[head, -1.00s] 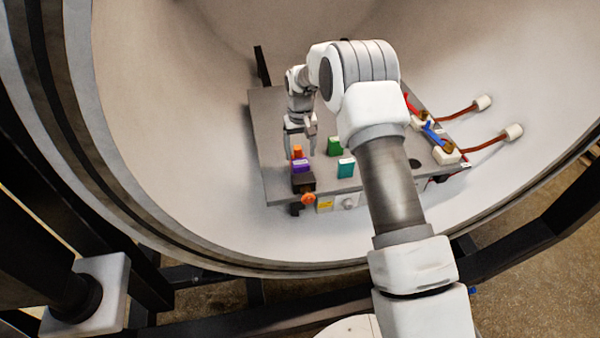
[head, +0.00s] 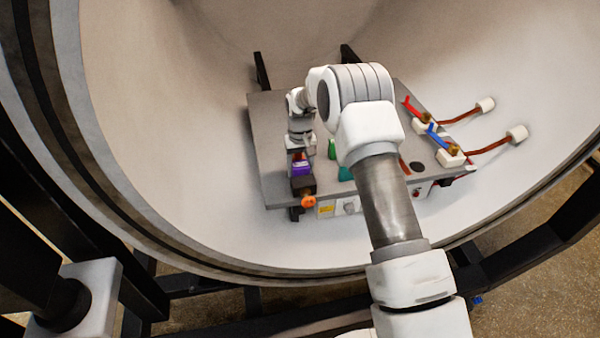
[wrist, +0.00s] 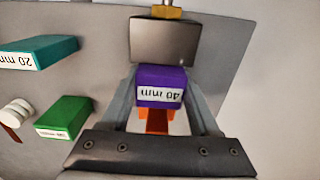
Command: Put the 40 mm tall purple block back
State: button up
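The purple block (wrist: 160,88) carries a white "40 mm" label, upside down in the wrist view. In the head view the purple block (head: 301,169) is at the panel's front left, just behind a dark box with an orange knob. My gripper (wrist: 161,85) has a finger on each side of the block in the wrist view. The fingers look very close to its sides; I cannot tell whether they touch it. In the head view my gripper (head: 300,152) is just behind the block, its fingertips mostly hidden.
The dark box (head: 303,185) stands right beside the purple block. An orange piece (wrist: 156,122) shows at its other side. A green block (wrist: 65,117) and a teal "20 mm" block (wrist: 40,53) stand nearby. Red (head: 412,108) and blue (head: 437,137) handles are at the right of the grey panel (head: 268,125).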

aim_at(300, 164)
grip_shut()
jog(key=shift+r, duration=0.2)
jog(key=shift+r+p, duration=1.9)
jog(key=shift+r, duration=2.2)
